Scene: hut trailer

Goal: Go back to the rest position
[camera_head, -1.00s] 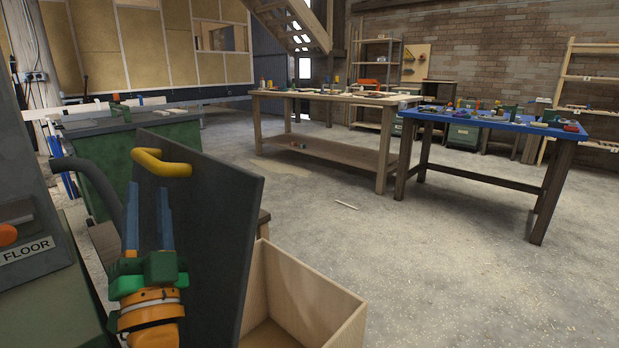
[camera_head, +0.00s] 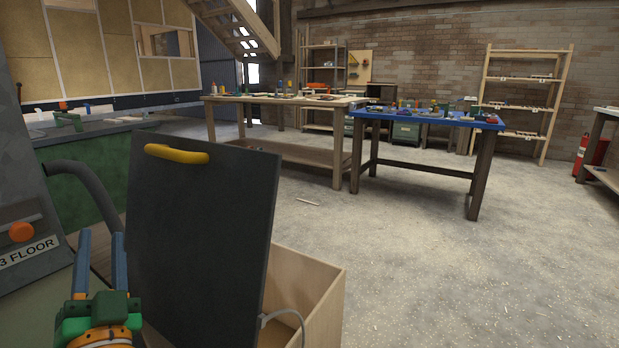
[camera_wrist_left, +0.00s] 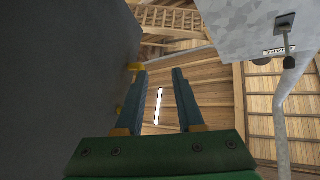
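My left gripper (camera_head: 100,262) is at the lower left of the head view, with its two blue fingers pointing up, apart and with nothing between them. It also shows in the left wrist view (camera_wrist_left: 160,88), open and empty. It is to the left of a dark panel (camera_head: 200,225) with a yellow handle (camera_head: 177,154). I cannot tell whether it touches the panel. My right gripper is in no view.
A wooden box (camera_head: 318,292) stands behind and right of the panel. A grey machine marked "FLOOR" (camera_head: 28,180) is at the left. A blue-topped table (camera_head: 430,119) and a wooden workbench (camera_head: 281,100) stand farther off. Open concrete floor lies to the right.

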